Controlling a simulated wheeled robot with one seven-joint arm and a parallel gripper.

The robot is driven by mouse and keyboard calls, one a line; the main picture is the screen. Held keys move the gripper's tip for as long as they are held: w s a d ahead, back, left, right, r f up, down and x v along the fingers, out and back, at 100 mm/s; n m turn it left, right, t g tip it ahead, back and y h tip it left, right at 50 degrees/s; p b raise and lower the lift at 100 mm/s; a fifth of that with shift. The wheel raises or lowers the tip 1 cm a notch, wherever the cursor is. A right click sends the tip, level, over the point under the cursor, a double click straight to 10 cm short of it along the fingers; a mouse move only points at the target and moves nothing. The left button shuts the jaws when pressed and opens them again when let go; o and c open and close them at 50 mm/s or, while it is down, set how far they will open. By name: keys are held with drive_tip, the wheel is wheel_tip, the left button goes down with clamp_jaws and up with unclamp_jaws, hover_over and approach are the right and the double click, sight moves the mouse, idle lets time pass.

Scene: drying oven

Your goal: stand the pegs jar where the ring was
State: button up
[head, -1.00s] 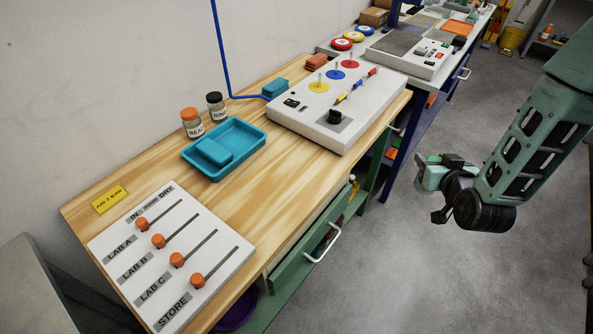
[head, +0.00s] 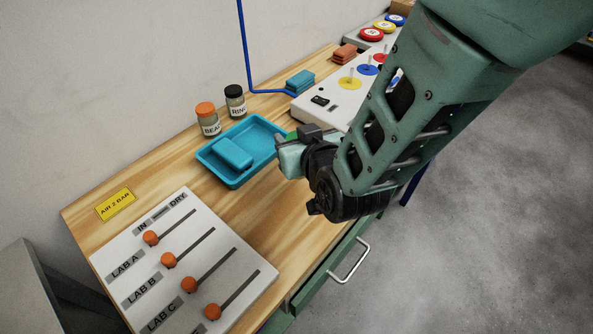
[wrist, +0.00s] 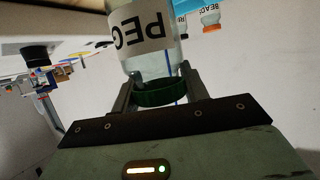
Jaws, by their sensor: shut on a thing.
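My gripper (wrist: 160,95) is shut on the green lid of the pegs jar (wrist: 150,60), a clear jar with a white "PEG" label. The wrist picture is inverted, so the jar hangs upright below my gripper. In the head view my gripper (head: 285,150) is at the right end of the blue tray, and the jar's body is mostly hidden. The ring jar (head: 236,102), black-lidded with a "RING" label, stands behind the tray by the wall. The orange-lidded beads jar (head: 208,120) stands just left of it.
The blue tray (head: 208,163) holds a blue block (head: 233,153). A white slider panel (head: 150,262) with orange knobs lies at the front left. Blue blocks (head: 300,80) and a white control box (head: 322,108) are at the right. Bare wood shows left of the beads jar.

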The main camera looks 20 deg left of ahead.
drive_tip(key=shift+f+p, duration=0.65)
drive_tip(key=shift+f, duration=3.15)
drive_tip(key=shift+f, duration=0.15)
drive_tip(key=o, duration=1)
drive_tip(key=shift+r, duration=0.25)
drive_tip(key=shift+s+d, duration=0.25)
drive_tip(key=shift+d, duration=0.05)
drive_tip(key=b+v, duration=0.3)
drive_tip(key=v, duration=0.8)
